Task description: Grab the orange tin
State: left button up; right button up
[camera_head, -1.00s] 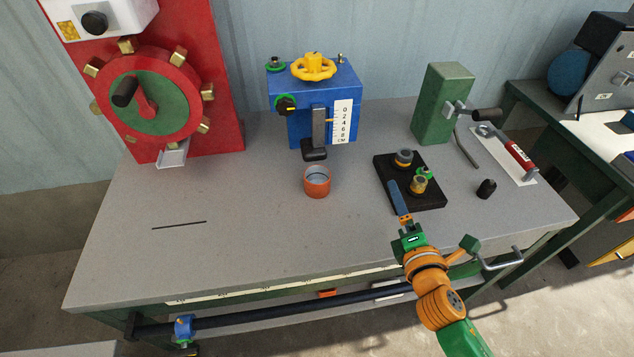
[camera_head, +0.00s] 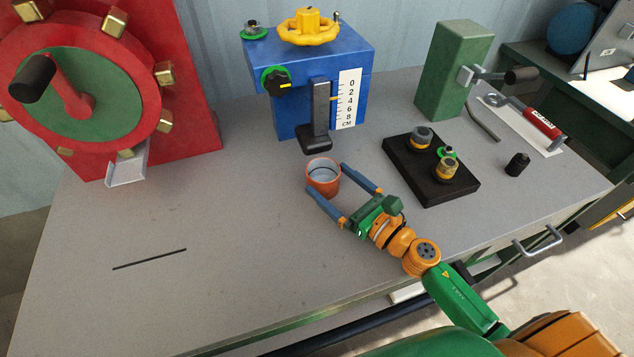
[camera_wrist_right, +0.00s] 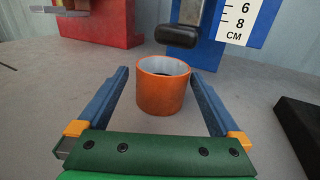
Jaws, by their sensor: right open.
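The orange tin (camera_head: 324,180) is a small open cylinder with a pale inside. It stands upright on the grey bench top, in front of the blue press. My right gripper (camera_head: 343,179) is open, with one blue finger on each side of the tin in the head view. In the right wrist view the tin (camera_wrist_right: 163,92) stands between the spread fingers (camera_wrist_right: 163,85), nearer their tips, with gaps showing on both sides. My left gripper is not in view.
The blue press (camera_head: 310,75) with a yellow wheel and a cm scale stands just behind the tin. A black block (camera_head: 423,182) with small fittings lies to the right. A red wheel machine (camera_head: 190,110) stands at the left. The bench's front left is clear apart from a slot (camera_head: 150,259).

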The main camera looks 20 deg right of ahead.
aim_at(314, 164)
jog(key=x, duration=0.2)
jog(key=p+x, duration=0.1)
jog(key=x, duration=0.2)
jog(key=shift+w+r, duration=0.25)
jog(key=shift+w, duration=0.2)
jog(key=shift+w+a+f, duration=0.15)
jog(key=shift+w+a, duration=0.05)
jog(key=shift+w, duration=0.2)
jog(key=c, duration=1.3)
